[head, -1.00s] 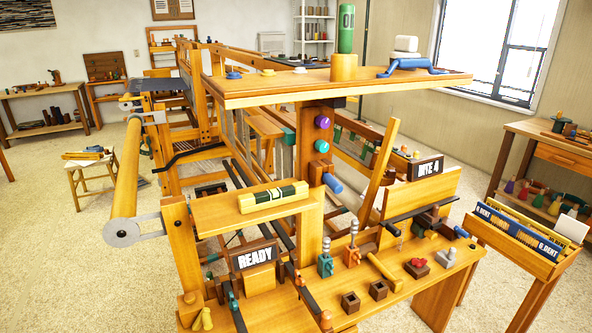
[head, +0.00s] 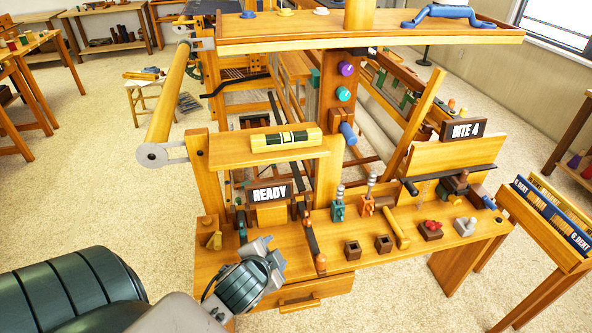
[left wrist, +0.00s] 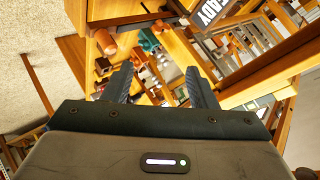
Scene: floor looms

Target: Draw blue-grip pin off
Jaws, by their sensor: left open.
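A blue cylindrical grip (head: 348,133) sticks out of the loom's wooden post (head: 331,110), below a teal knob (head: 343,93) and a purple knob (head: 346,69). Another small blue piece (head: 489,202) sits at the right end of the bench; I cannot tell whether it is a pin. My left gripper (head: 270,252) is low over the front left of the bench, below and left of the blue grip and well apart from it. In the left wrist view its two fingers (left wrist: 160,84) are spread with nothing between them. My right gripper is not in view.
Levers (head: 338,205), brown blocks (head: 383,243) and a red-topped block (head: 431,229) sit on the bench. A box of reeds (head: 553,220) stands at right.

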